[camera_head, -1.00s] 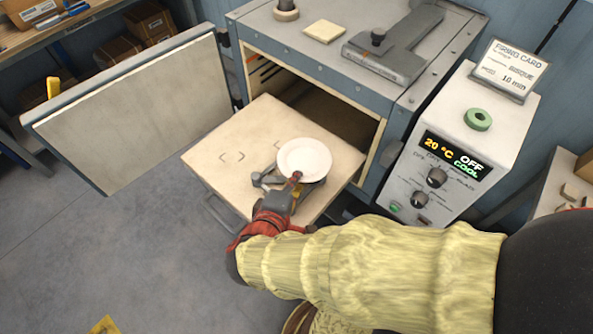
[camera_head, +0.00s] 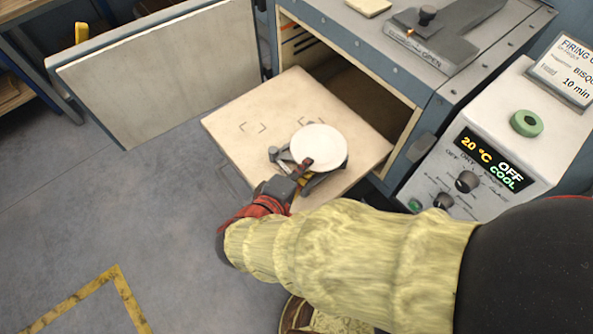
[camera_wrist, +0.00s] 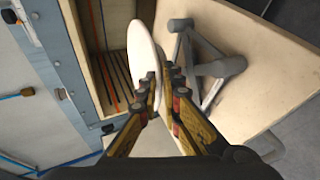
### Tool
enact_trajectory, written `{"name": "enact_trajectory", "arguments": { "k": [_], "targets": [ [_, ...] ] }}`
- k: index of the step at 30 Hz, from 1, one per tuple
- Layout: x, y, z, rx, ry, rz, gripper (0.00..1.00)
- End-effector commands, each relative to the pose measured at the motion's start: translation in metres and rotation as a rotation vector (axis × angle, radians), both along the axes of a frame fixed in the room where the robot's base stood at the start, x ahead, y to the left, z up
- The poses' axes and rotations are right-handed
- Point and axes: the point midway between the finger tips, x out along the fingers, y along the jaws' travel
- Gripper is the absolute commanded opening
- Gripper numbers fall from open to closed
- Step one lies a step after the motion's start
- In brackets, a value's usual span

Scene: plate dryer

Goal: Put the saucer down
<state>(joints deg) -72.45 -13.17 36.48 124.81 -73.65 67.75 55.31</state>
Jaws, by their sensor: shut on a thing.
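The white round saucer (camera_head: 318,144) is in my gripper (camera_head: 305,167), gripped at its near edge, over the pale pulled-out shelf (camera_head: 235,140). In the wrist view the saucer (camera_wrist: 140,58) shows nearly edge-on between the fingertips of my gripper (camera_wrist: 161,82). A grey metal stand (camera_head: 284,157) with several arms is on the shelf, partly hidden under the saucer. The stand (camera_wrist: 207,68) shows to the right of the saucer in the wrist view. I cannot tell whether the saucer touches the stand.
The shelf has dark corner marks (camera_head: 253,127) left of the stand. The open kiln chamber (camera_head: 345,85) lies behind it, with its door (camera_head: 165,80) swung out left. A control box (camera_head: 480,150) reading "20 °C OFF COOL" stands right. Floor at the lower left is clear.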

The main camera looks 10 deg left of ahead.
Motion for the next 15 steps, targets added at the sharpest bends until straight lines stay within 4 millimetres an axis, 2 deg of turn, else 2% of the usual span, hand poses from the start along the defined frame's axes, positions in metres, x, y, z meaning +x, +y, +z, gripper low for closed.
{"name": "enact_trajectory", "arguments": {
  "k": [1,6,15],
  "targets": [
    [0.007,0.004,-0.014,-0.004,0.000,-0.004,0.00],
    [0.024,0.018,-0.040,-0.002,0.001,-0.002,0.00],
    [0.035,0.028,-0.055,-0.001,-0.001,-0.001,0.00]
  ]
}}
